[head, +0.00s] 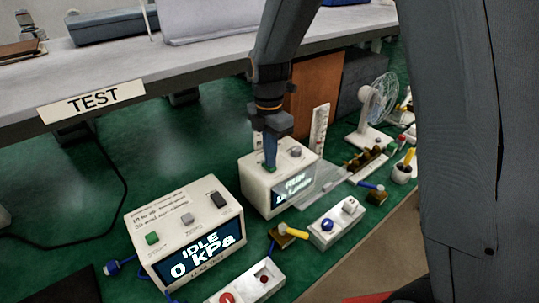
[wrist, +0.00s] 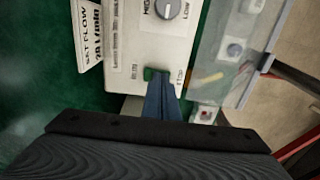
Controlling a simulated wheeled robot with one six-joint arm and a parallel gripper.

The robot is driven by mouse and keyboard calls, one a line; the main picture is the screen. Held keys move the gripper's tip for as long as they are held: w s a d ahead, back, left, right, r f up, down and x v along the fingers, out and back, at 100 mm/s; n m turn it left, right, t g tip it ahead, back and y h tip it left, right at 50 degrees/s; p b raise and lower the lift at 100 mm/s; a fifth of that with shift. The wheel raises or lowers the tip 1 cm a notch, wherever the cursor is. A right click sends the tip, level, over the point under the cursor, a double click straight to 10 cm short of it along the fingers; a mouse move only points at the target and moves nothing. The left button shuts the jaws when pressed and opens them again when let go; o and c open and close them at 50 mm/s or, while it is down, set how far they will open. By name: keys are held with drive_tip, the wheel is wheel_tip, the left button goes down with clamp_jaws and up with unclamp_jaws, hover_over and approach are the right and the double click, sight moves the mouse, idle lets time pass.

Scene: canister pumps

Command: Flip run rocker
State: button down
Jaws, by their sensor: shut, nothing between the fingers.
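The far white pump box (head: 257,195) stands on the green mat, and its lit screen (head: 293,187) seems to read RUN with a flow line below. My gripper (head: 270,163) points down over its top panel, blue fingers shut with nothing between them. In the wrist view the fingertips (wrist: 162,84) are at the green rocker (wrist: 149,74), partly covering it; I cannot tell if they touch. A grey knob (wrist: 168,8) sits on the same panel. A nearer white box (head: 190,240) has a green rocker (head: 152,238) and a screen reading IDLE 0 kPa.
A clear panel (head: 325,180) juts from the far box's right side. A white switch box (head: 336,222), a white box with a red button (head: 245,285) and a fan (head: 378,100) stand around. A grey shelf marked TEST (head: 92,102) runs behind.

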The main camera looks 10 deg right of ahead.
drive_tip(key=shift+r, duration=0.1)
drive_tip(key=shift+r+p, duration=0.3)
drive_tip(key=shift+p, duration=0.05)
wheel_tip(320, 180, up, 13)
drive_tip(key=w, duration=0.1)
drive_tip(key=shift+w+a+b, duration=0.25)
drive_tip(key=shift+a+b, duration=0.2)
drive_tip(key=shift+s, duration=0.1)
